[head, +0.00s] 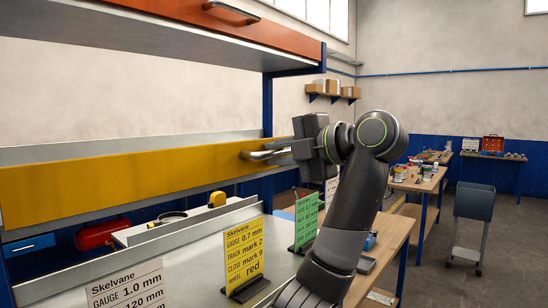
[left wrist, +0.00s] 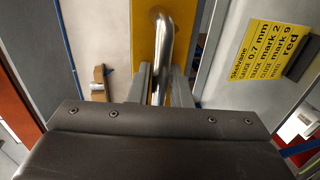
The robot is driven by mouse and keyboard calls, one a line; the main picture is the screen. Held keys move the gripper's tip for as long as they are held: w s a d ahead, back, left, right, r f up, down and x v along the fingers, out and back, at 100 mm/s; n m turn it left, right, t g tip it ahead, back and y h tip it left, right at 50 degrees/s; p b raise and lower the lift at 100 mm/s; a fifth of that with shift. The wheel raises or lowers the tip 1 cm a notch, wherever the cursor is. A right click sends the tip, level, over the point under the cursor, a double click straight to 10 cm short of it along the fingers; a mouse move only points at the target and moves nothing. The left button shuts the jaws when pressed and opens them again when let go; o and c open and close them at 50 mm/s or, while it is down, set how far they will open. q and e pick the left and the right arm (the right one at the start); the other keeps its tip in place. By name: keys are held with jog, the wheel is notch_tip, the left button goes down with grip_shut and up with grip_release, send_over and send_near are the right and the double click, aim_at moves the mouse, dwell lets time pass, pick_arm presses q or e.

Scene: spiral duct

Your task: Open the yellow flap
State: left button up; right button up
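The yellow flap (head: 120,179) is a long flat panel under the orange-fronted cabinet in the head view. It stands upright and looks shut. Its metal bar handle (head: 258,155) is at the right end. In the left wrist view, the handle (left wrist: 160,60) shows in front of a strip of the yellow flap (left wrist: 148,65). My left gripper (head: 278,149) is at the handle. In the left wrist view, the left gripper (left wrist: 161,85) has a finger on each side of the bar, with little or no gap visible. My right gripper is not in view.
A yellow sign (head: 243,255), a white sign (head: 130,291) and a green sign (head: 306,219) stand on the grey bench below the flap. The orange cabinet (head: 215,25) hangs above. A blue post (head: 267,105) rises behind the flap's right end.

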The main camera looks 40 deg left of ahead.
pick_arm(q)
jog(key=shift+d, duration=0.2)
jog(key=shift+c, duration=0.4)
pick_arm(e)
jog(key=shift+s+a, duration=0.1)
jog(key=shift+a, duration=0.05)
pick_arm(q)
grip_shut()
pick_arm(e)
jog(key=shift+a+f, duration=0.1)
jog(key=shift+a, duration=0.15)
